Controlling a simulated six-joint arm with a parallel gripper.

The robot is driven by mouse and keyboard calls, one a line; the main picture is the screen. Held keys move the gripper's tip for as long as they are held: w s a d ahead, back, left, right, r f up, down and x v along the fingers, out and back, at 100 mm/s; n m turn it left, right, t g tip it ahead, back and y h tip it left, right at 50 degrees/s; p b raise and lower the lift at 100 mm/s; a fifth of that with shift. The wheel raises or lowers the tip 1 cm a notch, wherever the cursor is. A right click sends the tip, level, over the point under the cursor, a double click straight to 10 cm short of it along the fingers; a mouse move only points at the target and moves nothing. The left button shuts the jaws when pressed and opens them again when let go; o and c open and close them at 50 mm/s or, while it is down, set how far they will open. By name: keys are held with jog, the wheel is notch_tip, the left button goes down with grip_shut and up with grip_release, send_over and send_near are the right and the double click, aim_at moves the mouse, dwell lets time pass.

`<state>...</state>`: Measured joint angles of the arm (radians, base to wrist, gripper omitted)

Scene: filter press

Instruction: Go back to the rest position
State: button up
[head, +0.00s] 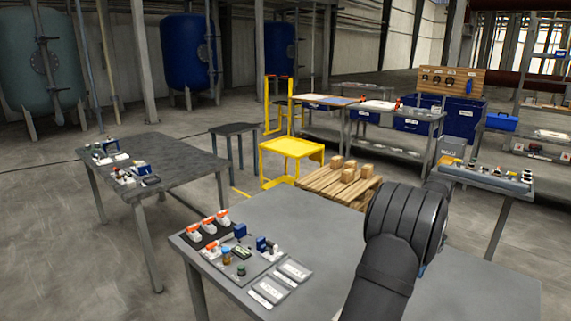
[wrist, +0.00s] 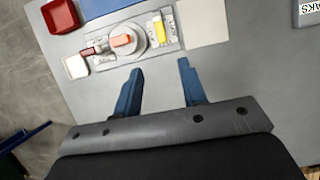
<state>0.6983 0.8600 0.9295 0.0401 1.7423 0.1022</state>
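My gripper (wrist: 161,68) shows in the wrist view with its two blue fingers spread apart and nothing between them. It is open and empty. It hangs over a grey tabletop (wrist: 235,75). Just beyond the fingertips is a metal plate (wrist: 112,51) with an orange-red knob (wrist: 125,40), a dark red handle and a yellow piece. In the head view my dark arm reaches up over the right part of the near table, and it hides my gripper.
The wrist view also shows a red bin (wrist: 60,16) and a small white-topped red box (wrist: 76,67). In the head view, the near table (head: 310,222) holds several small devices at its left. A side table (head: 482,178) with parts, a pallet (head: 338,186) and a yellow stand (head: 291,147) lie beyond.

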jog(key=x, duration=1.6)
jog(key=shift+r, duration=0.15)
jog(key=v, duration=1.7)
jog(key=x, duration=1.7)
jog(key=shift+a+n, duration=0.1)
jog(key=shift+n, duration=0.3)
jog(key=n+g+h, duration=0.1)
jog(key=n, duration=0.2)
jog(key=shift+a, duration=0.1)
jog(key=n+h, duration=0.1)
jog(key=n, duration=0.1)
jog(key=n+h, duration=0.1)
jog(key=n, duration=0.2)
jog(key=shift+w+a, duration=0.1)
jog(key=shift+a, duration=0.05)
